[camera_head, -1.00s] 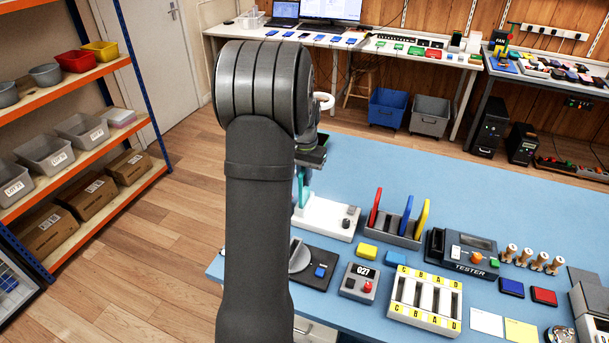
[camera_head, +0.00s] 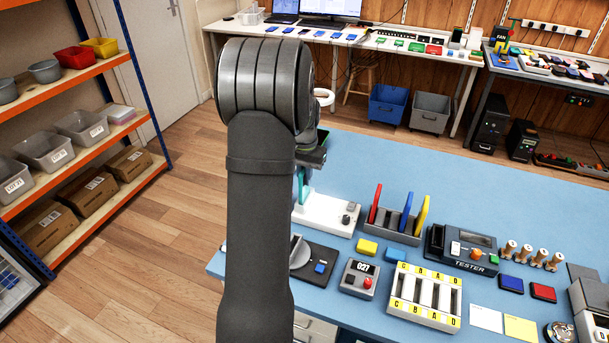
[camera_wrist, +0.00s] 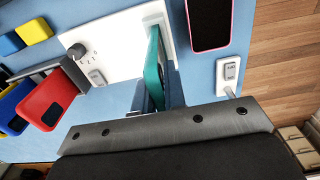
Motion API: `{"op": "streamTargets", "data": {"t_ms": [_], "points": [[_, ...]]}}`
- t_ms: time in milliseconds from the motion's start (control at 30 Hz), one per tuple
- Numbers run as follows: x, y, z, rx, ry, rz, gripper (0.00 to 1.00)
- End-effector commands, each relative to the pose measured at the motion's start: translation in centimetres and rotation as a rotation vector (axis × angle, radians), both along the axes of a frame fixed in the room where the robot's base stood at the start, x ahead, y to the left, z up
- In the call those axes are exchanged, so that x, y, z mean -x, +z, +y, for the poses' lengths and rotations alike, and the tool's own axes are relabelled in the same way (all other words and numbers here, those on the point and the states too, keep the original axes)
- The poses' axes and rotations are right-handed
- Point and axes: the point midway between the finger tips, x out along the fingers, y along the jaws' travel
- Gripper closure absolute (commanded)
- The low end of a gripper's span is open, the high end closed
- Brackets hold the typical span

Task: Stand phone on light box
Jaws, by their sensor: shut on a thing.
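A teal phone (camera_wrist: 153,72) is held on edge between my gripper's (camera_wrist: 160,98) fingers in the wrist view. In the head view a thin teal strip of the phone (camera_head: 303,190) shows beside my arm, upright at the left part of the white light box (camera_head: 332,215). The light box also fills the upper middle of the wrist view (camera_wrist: 108,48), with a dark knob on it. The phone's lower edge is over or on the box; I cannot tell if it touches. My arm hides most of the gripper in the head view.
A rack (camera_head: 392,232) holds red, blue and yellow phones upright, right of the light box. A pink-edged phone (camera_wrist: 209,22) lies close by in the wrist view. A counter box (camera_head: 359,279), a lettered tray (camera_head: 425,298) and a tester (camera_head: 461,249) stand nearer the front.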

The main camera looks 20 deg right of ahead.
Motion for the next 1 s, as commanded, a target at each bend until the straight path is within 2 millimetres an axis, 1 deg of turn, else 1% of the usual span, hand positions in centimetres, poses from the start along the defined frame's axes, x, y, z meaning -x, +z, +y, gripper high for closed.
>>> {"op": "streamTargets", "data": {"t_ms": [200,233,333,533,567,600,633,1000], "points": [[-0.01,0.02,-0.01,0.0,0.0,0.0,1.0],[-0.01,0.02,-0.01,0.0,0.0,0.0,0.83],[0.0,0.02,0.0,0.0,0.0,0.0,0.64],[0.0,0.01,0.0,0.0,0.0,0.0,0.64],[0.01,-0.01,0.01,-0.001,0.0,0.001,0.6],[0.01,-0.01,0.01,-0.001,0.0,0.001,0.52],[0.01,-0.01,0.01,-0.001,0.0,0.001,0.49],[0.0,0.2,0.0,0.0,0.0,0.0,0.49]]}}
